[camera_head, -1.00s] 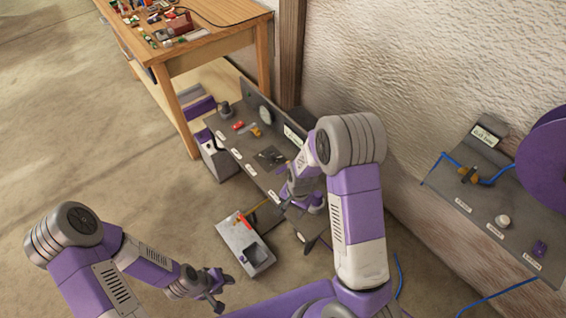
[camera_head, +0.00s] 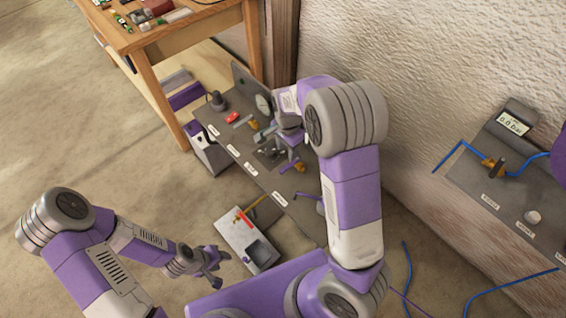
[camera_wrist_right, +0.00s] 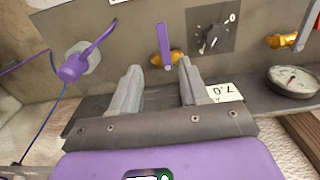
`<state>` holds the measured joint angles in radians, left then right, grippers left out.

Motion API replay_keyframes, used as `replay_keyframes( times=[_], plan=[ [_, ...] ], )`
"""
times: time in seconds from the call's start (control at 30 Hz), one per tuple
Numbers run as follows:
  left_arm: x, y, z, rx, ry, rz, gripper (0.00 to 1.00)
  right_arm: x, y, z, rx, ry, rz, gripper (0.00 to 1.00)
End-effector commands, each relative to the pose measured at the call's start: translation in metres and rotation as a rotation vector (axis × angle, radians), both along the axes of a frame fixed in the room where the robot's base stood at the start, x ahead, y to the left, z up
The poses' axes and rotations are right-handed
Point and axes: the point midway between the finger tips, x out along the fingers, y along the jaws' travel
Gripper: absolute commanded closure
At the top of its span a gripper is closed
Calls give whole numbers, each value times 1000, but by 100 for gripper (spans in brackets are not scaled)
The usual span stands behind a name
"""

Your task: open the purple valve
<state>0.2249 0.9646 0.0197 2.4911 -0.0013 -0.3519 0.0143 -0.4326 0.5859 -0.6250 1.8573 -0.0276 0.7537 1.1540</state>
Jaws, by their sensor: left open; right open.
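The purple valve has a flat purple lever (camera_wrist_right: 163,42) on a brass body (camera_wrist_right: 157,59), on a grey panel (camera_wrist_right: 125,55). In the right wrist view the lever points up the picture. My right gripper (camera_wrist_right: 159,67) is open, with its fingertips either side of the brass body in that view; I cannot tell whether they touch. In the head view the purple lever (camera_head: 289,166) shows just below my right gripper (camera_head: 280,150), partly hidden by it. My left gripper (camera_head: 214,266) is open and empty, low at the left, away from the panel.
A wooden table (camera_head: 170,35) stands behind.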

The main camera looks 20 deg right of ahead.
Motion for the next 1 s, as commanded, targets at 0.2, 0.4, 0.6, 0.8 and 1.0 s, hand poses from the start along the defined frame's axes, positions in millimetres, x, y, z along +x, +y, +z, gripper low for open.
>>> replay_keyframes(
  times=[0.2, 0.4, 0.6, 0.8, 1.0],
  plan=[
    [0, 0, -29, 0, 0, 0, 57, 0, 0, -29, 0, 0, 1, 55],
    [0, 0, -38, 0, -1, 0, 57, -1, 0, -47, 0, 3, 1, 55],
    [0, 0, -53, 0, -1, 0, 57, -1, 0, -81, 0, 2, 0, 55],
    [0, 0, -61, 0, -1, 0, 57, 0, 0, -102, 1, 1, 1, 55],
    [0, 0, -62, 0, -1, 0, 57, 0, 0, -105, 1, 0, 1, 55]
  ],
)
